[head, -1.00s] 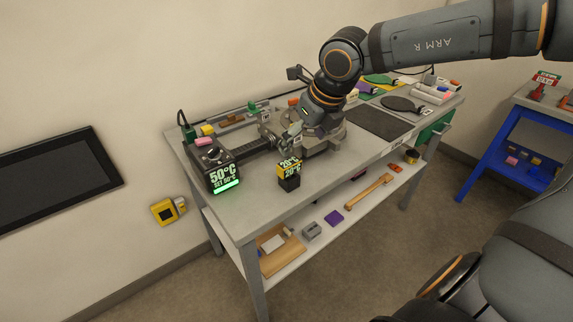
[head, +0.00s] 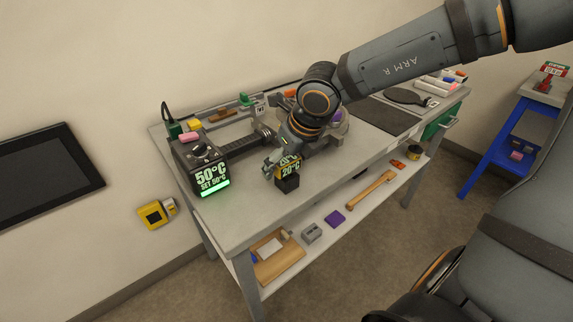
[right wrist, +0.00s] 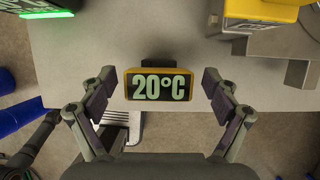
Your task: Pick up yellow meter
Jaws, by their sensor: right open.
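The yellow meter (head: 289,172) stands on the cart top near its front edge, a yellow and black block with a 20°C readout. In the right wrist view the meter (right wrist: 159,85) sits between the two fingers, with a gap on each side. My right gripper (head: 275,165) is at the meter, its fingers partly in front of and beside it. In the right wrist view the gripper (right wrist: 160,92) is open and holds nothing. My left gripper is not in view.
A black heater (head: 205,165) showing 50°C stands left of the meter. A clamp machine (head: 325,130) is behind my right arm. The lower shelf (head: 290,262) holds a wooden mallet (head: 362,198) and small blocks. The cart top in front of the heater is clear.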

